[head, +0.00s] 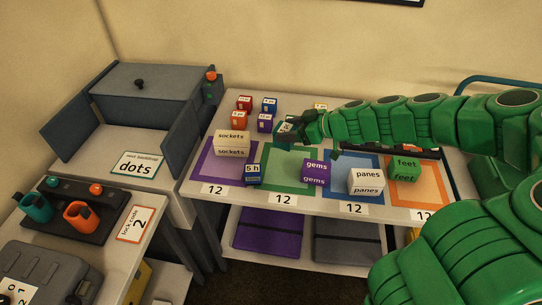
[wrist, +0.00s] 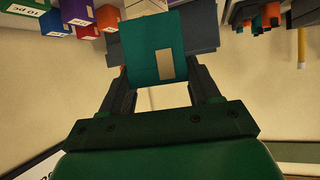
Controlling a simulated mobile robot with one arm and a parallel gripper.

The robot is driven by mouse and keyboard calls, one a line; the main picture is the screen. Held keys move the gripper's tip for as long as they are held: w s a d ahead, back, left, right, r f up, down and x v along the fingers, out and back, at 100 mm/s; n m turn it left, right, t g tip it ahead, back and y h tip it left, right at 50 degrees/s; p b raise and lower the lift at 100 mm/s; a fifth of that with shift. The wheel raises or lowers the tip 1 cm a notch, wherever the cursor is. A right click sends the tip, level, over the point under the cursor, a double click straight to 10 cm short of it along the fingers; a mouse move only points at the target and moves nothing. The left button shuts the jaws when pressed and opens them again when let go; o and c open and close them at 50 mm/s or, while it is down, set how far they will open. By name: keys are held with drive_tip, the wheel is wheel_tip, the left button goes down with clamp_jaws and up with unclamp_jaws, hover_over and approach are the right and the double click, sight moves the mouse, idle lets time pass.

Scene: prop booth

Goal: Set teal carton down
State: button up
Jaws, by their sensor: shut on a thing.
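The teal carton (wrist: 147,68) is in the jaws of my gripper (wrist: 165,75), with a pale label on the face toward the wrist camera. In the head view, the carton (head: 284,128) shows as a small teal shape at the end of my gripper (head: 298,127), near the back of the table. My gripper is shut on it. The carton's underside is hidden, so I cannot tell whether it touches the tabletop.
Red, blue, orange and purple small cartons (head: 265,123) stand just left of my gripper. In front are coloured squares with a "sockets" box (head: 232,138), blue "5 h" carton (head: 253,174), purple "gems" box (head: 315,173), white "panes" box (head: 367,181) and green "feet" box (head: 405,169).

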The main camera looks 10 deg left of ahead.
sight(288, 130)
drive_tip(key=shift+s+a+r+n+g, duration=0.1)
drive_tip(key=shift+s+r+n+g, duration=0.4)
drive_tip(key=shift+s, duration=0.15)
drive_tip(key=shift+s+a+r+n+g, duration=0.1)
drive_tip(key=shift+s+r+n+g, duration=0.3)
drive_tip(key=shift+s+g, duration=0.15)
drive_tip(key=shift+n+g+y, duration=0.3)
drive_tip(key=shift+n+g, duration=0.35)
drive_tip(key=shift+n, duration=0.05)
drive_tip(key=shift+w+a+f, duration=0.8)
drive_tip(key=shift+w+f, duration=1.05)
drive_tip(key=shift+f, duration=0.4)
drive_tip(key=shift+w+a+f, duration=0.85)
drive_tip(key=shift+w+f, duration=0.95)
drive_tip(key=shift+f, duration=0.45)
drive_tip(key=shift+w+a+f, duration=0.8)
drive_tip(key=shift+w+f, duration=1.05)
drive_tip(key=shift+f, duration=1.9)
drive_tip(key=o, duration=1.1)
drive_tip(key=shift+f, duration=0.1)
